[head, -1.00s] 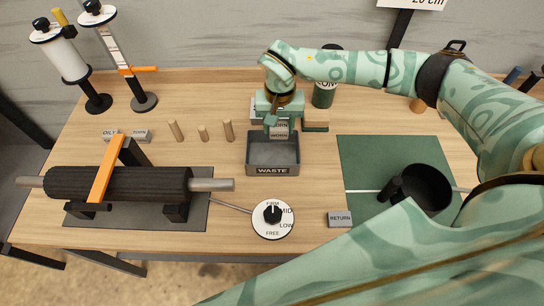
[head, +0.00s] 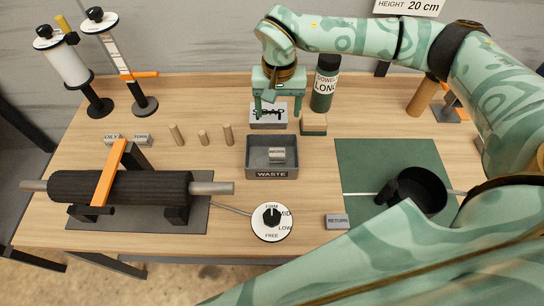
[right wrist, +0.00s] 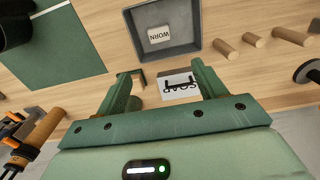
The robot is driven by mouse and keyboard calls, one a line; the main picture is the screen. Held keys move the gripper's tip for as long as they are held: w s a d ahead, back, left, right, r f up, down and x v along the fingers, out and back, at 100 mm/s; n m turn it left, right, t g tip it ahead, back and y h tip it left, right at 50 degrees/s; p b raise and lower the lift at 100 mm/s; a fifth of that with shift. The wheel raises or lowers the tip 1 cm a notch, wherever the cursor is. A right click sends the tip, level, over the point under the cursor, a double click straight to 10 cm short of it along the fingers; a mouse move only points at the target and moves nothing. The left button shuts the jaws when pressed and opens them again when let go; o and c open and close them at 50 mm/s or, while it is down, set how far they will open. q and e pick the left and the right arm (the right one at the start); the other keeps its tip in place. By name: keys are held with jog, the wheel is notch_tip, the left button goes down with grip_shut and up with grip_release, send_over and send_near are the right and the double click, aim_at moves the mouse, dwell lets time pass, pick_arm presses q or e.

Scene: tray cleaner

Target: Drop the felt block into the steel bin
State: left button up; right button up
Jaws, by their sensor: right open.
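The steel bin (head: 258,170), a dark grey open box labelled WASTE, stands mid-table. A small pale grey block labelled WORN (head: 277,156), apparently the felt block, lies inside it, toward the right. In the right wrist view the WORN block (right wrist: 159,35) rests inside the bin (right wrist: 196,22). My left gripper is not in view.
Wooden pegs (head: 228,134) stand left. A green mat (head: 365,160) with a black pot (head: 424,188) lies right.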

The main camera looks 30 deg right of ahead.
notch_tip(320, 180, up, 8)
jog(key=shift+p, duration=0.4)
